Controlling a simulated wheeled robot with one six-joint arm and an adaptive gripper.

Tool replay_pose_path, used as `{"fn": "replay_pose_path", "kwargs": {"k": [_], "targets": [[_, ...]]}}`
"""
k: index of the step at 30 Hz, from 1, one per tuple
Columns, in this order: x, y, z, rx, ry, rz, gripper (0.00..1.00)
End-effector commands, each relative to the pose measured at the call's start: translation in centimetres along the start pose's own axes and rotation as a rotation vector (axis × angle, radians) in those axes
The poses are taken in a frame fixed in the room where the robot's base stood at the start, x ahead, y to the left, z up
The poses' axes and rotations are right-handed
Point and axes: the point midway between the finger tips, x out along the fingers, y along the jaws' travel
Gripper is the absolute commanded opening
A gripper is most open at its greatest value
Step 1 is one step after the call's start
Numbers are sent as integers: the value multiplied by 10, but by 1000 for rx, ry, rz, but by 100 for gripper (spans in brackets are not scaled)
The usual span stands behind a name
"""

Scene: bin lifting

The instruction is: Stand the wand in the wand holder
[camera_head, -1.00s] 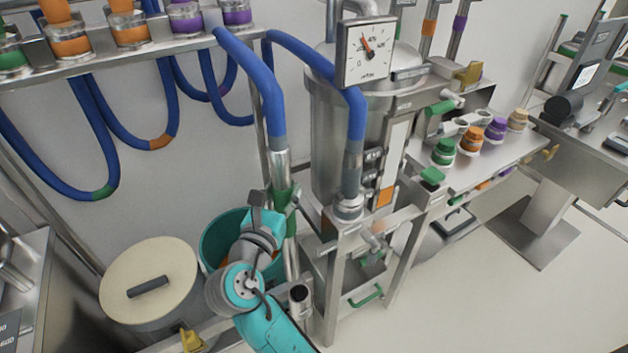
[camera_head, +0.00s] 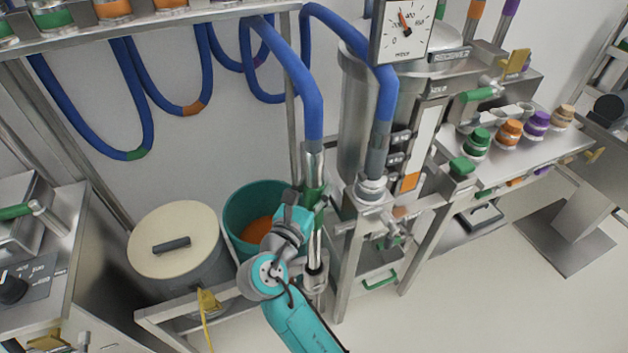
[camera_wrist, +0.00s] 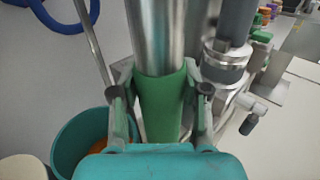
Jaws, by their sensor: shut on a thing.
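The wand (camera_head: 313,160) is a steel tube on a blue hose, with a green grip band (camera_wrist: 162,108). It stands nearly upright. My gripper (camera_head: 308,200) is shut around the green band, with one finger on each side in the wrist view (camera_wrist: 160,95). The wand holder (camera_head: 314,283) is a short metal cup on the low frame, right of the teal bin. The wand's lower end meets the holder's top in the head view. I cannot tell whether it is inside the cup or just above it.
An open teal bin (camera_head: 237,208) with orange contents stands left of the wand. A lidded drum (camera_head: 178,240) is further left. A steel tank (camera_head: 355,110) with a second hose fitting (camera_head: 372,188) stands close on the right.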

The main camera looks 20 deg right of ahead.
Motion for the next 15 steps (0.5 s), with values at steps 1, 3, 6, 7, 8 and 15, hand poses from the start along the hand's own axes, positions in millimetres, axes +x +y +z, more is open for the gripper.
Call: {"fn": "replay_pose_path", "kwargs": {"k": [1,3,6,7,8,15], "targets": [[0,0,3,3,-3,0,0],[0,0,4,3,-3,0,0],[0,1,6,4,-3,0,0],[0,1,7,4,-3,0,0],[0,1,7,4,-3,0,0],[0,1,7,3,-3,0,0]]}}
